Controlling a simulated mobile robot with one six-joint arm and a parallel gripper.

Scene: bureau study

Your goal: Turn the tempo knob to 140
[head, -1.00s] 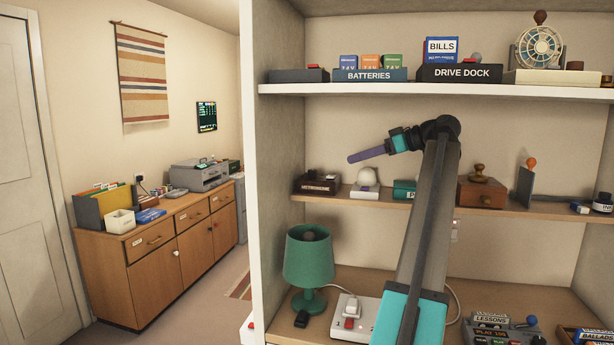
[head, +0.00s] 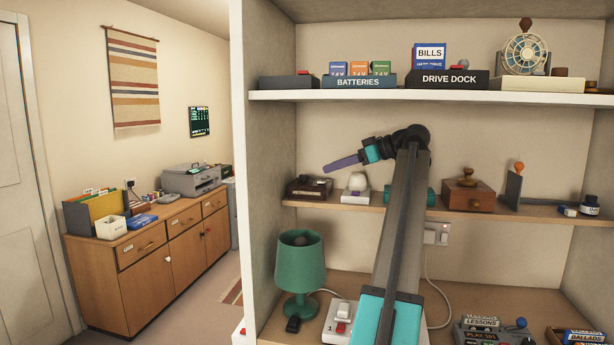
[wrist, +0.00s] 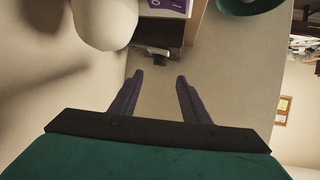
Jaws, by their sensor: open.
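A dark brown box (head: 309,187), which carried a metronome label in the earlier view, sits at the left end of the middle shelf. Its tempo knob cannot be made out in the head view. My gripper (head: 340,164) is above and in front of the shelf's left end, pointing left. Its two purple fingers (wrist: 158,95) are apart and empty, short of the knob-like part.
A white rounded object (head: 357,184) stands just right of the brown box and looms in the wrist view (wrist: 103,20). A wooden box with a knob (head: 468,193) stands further right. The upper shelf (head: 400,97) hangs above. A green lamp (head: 300,262) stands below.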

